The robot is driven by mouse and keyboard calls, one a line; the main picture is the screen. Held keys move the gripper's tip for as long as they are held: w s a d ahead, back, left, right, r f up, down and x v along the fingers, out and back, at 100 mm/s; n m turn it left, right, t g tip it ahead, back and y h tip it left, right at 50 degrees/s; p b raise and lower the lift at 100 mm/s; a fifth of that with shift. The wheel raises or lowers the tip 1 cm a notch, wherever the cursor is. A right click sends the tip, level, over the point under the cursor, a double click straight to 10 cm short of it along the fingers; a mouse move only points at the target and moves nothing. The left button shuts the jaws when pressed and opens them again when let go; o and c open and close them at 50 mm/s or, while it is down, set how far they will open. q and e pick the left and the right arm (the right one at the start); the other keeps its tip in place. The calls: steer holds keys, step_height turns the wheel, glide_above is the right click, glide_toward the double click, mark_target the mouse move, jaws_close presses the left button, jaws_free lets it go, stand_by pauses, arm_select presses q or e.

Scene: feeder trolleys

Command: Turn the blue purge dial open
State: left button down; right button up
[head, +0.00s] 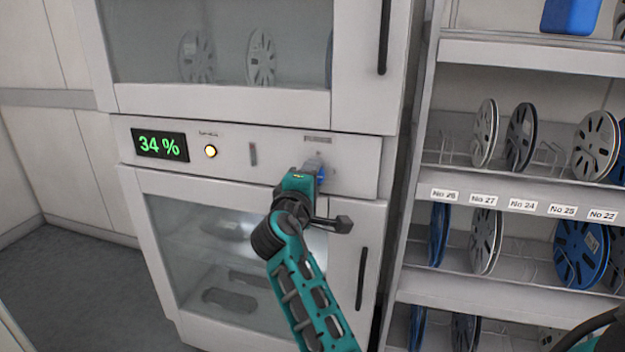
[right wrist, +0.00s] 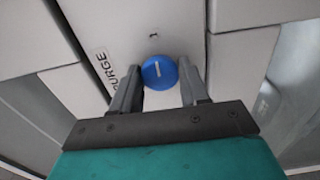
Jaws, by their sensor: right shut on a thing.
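The blue purge dial (right wrist: 159,72) is a round knob with a short white line on its face, beside a label reading PURGE (right wrist: 104,72). In the right wrist view the line points roughly up the picture, near a small dark mark on the panel. My right gripper (right wrist: 160,88) is shut on the dial, one finger on each side. In the head view my right gripper (head: 311,172) reaches the right part of the white control panel (head: 348,178), and only a bit of blue (head: 321,174) shows there. My left gripper is not in view.
The panel's display (head: 160,145) reads 34 % in green, beside a lit yellow button (head: 210,151). Glass-fronted doors lie above and below, with dark handles (head: 361,278). A rack of reels (head: 520,137) stands close on the right. Open floor (head: 75,275) shows at the left.

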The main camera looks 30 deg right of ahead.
steer(key=o, duration=1)
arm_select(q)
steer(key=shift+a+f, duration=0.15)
arm_select(e)
steer(key=shift+o, duration=0.2)
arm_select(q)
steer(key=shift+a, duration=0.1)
